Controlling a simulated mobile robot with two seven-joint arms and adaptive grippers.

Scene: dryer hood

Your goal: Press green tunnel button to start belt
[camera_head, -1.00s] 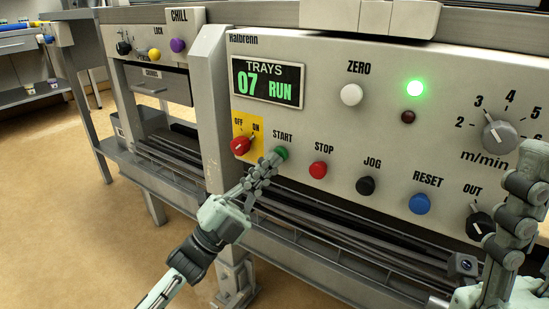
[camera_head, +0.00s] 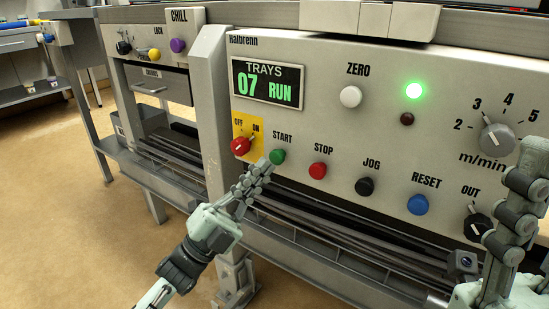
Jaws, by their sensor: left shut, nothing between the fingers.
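The display (camera_head: 268,82) reads TRAYS 07 RUN, and a green lamp (camera_head: 414,91) is lit. My right gripper (camera_head: 530,175) is at the right edge, partly cut off; its finger state is unclear.
A red OFF/ON knob (camera_head: 241,146) on a yellow plate is left of START. The red STOP button (camera_head: 318,171), black JOG button (camera_head: 365,186) and blue RESET button (camera_head: 418,204) are to its right. Metal rails (camera_head: 330,220) run below the panel.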

